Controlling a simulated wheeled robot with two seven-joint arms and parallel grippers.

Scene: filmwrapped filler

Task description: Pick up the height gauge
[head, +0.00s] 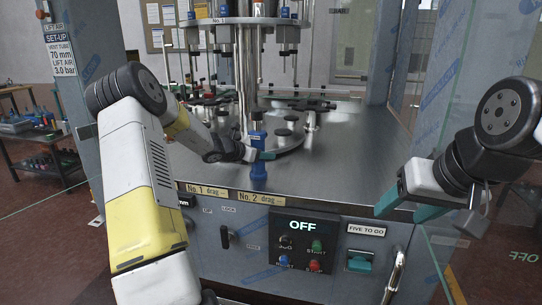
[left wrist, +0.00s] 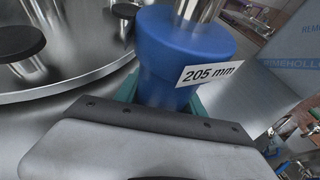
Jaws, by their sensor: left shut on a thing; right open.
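The height gauge (head: 258,167) is a blue cylinder with a metal rod on top, standing upright at the front of the steel machine deck. In the left wrist view the gauge (left wrist: 180,50) shows a white "205 mm" label. My left gripper (head: 262,155) is shut on the height gauge, with its teal fingers on either side of the blue body. The gauge's lower part is hidden behind the gripper in the left wrist view. My right gripper (head: 425,205) is open and empty at the right, in front of the machine.
A round turntable (head: 270,140) with dark pads lies just behind the gauge. Vertical filler heads (head: 240,22) hang above it. A control panel (head: 302,245) reading "OFF" is below the deck's front edge. The deck is clear to the right (head: 360,135).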

